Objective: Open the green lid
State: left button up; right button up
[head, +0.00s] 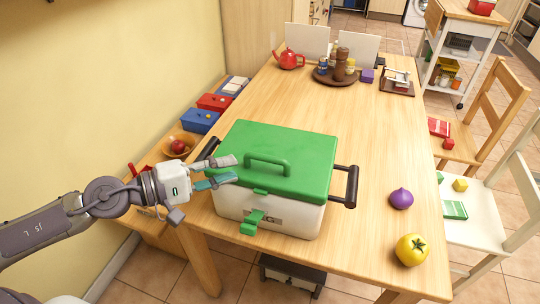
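The green lid (300,145) lies flat and closed on a white box (285,215) at the near left part of the table. It has a raised green handle (268,161) on top. A green latch (252,221) sticks out from the box's front face, below the lid's front edge. Dark side handles (351,187) stick out at both ends. My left gripper (234,169) comes in from the left with its fingers spread and nothing between them. Its fingertips are over or in front of the lid's left front corner; contact is unclear. My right gripper is not in view.
A purple onion (401,198) and a yellow tomato (411,249) lie right of the box. A red teapot (290,59) and a round tray (322,76) with bottles stand at the back. The wooden table's (375,140) middle is clear. Chairs (491,205) stand on the right.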

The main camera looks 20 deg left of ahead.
aim_at(265, 158)
pick_arm(q)
jog(key=p+x, duration=0.4)
jog(key=r+p+x, duration=0.1)
jog(key=p+x, duration=0.1)
jog(key=shift+w, duration=0.1)
jog(key=x, duration=0.1)
jog(key=p+x, duration=0.2)
jog(key=shift+d+f, duration=0.15)
jog(key=shift+f, duration=0.15)
jog(key=shift+w+d+f+p, duration=0.3)
jog(key=shift+p, duration=0.05)
grip_shut()
